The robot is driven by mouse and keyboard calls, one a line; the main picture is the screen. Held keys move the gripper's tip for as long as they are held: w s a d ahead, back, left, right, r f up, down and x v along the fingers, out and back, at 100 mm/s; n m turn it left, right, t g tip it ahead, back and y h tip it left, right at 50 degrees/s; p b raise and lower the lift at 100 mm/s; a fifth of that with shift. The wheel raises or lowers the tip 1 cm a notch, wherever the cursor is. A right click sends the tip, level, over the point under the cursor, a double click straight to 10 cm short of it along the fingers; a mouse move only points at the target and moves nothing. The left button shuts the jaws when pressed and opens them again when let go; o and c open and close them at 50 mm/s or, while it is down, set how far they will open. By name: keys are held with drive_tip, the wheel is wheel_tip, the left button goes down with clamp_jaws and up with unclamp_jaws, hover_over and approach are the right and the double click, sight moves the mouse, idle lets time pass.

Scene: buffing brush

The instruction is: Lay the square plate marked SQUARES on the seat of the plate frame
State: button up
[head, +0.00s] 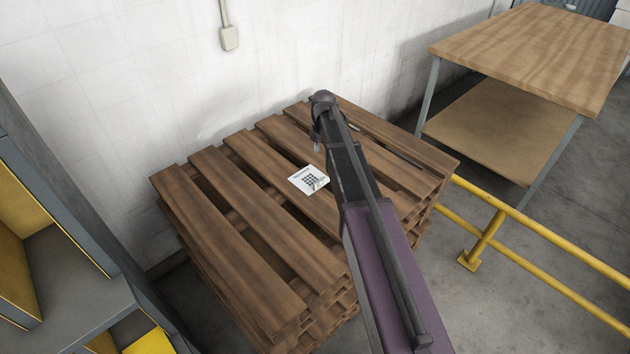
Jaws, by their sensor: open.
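A small white square plate (308,180) lies on the slats of a wooden pallet stack. It bears dark print and a grid of small dark squares; the lettering is too small to read. Its right edge is close to my arm in the picture, and small grey marks there are unclear. My dark arm reaches over the pallet from the lower right, its far end above the back slats.
The pallet stack (225,205) has open gaps between its slats and stands near a white wall (120,85). A wooden table (540,50) with a lower shelf is at upper right. A yellow rail (545,232) runs at right. Grey and yellow shelving (60,265) stands at left.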

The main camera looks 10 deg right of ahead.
idle(0.4)
drive_tip(key=b, duration=0.9)
hover_over(319, 181)
drive_tip(key=f, duration=0.5)
drive_tip(key=d+f, duration=0.1)
drive_tip(key=f, duration=0.2)
drive_tip(key=shift+w+f, duration=0.15)
drive_tip(key=shift+f, duration=0.15)
drive_tip(key=shift+f, duration=0.1)
drive_tip(key=f+b, duration=0.1)
drive_tip(key=a+f+b, duration=0.1)
drive_tip(key=f+b, duration=0.1)
drive_tip(key=shift+f, duration=0.25)
drive_tip(key=shift+d+f+b, duration=0.1)
drive_tip(key=shift+f+b, duration=0.65)
drive_tip(key=shift+b, duration=0.2)
clamp_jaws()
